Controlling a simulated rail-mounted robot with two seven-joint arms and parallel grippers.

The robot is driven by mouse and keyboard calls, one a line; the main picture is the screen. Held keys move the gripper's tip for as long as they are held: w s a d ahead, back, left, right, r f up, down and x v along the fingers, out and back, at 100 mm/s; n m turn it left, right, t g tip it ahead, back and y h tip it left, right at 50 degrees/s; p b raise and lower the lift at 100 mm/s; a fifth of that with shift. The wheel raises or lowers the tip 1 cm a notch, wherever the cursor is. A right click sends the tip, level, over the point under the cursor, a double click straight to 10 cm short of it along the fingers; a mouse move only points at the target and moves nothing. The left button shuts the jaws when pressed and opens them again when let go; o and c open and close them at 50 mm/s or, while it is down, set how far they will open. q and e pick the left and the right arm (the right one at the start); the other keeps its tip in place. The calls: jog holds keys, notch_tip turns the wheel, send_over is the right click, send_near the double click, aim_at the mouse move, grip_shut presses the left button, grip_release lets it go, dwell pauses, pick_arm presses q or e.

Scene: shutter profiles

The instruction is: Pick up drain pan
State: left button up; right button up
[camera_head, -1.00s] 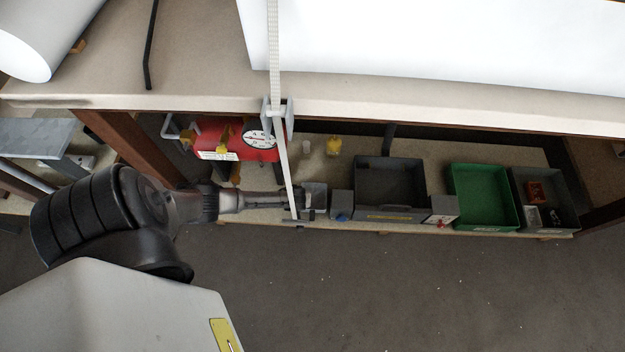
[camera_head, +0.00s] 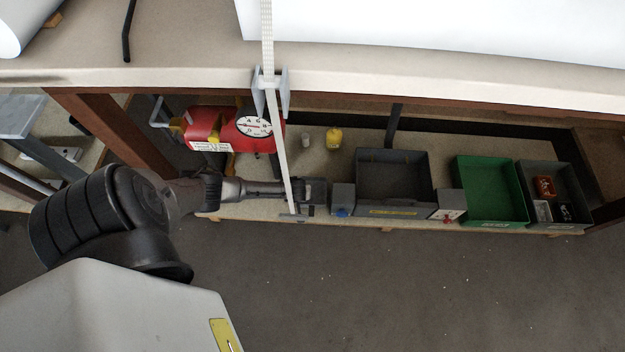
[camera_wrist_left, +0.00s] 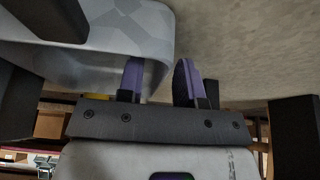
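No tray is clearly marked as the drain pan. A dark grey open tray (camera_head: 393,210) with a yellow label, a green tray (camera_head: 490,205) and a smaller grey tray (camera_head: 560,222) stand in a row on the low shelf. My left arm reaches in from the left, and its gripper (camera_head: 312,194) is at the shelf, left of the dark tray and partly behind a hanging white strap. In the left wrist view, the gripper (camera_wrist_left: 160,80) has two purple fingers apart. A grey mottled, curved object (camera_wrist_left: 110,45) is close to the left finger; contact cannot be told. My right gripper is not in view.
A red machine (camera_head: 205,125) with a round gauge and a yellow bottle (camera_head: 334,138) stand on the shelf. Small grey boxes with blue (camera_head: 343,198) and red (camera_head: 449,205) knobs flank the dark tray. The bench top (camera_head: 180,60) overhangs the shelf. The floor in front is clear.

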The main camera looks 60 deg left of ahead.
pick_arm(q)
jog(key=shift+c, duration=0.3)
grip_shut()
jog(key=shift+r, duration=0.15)
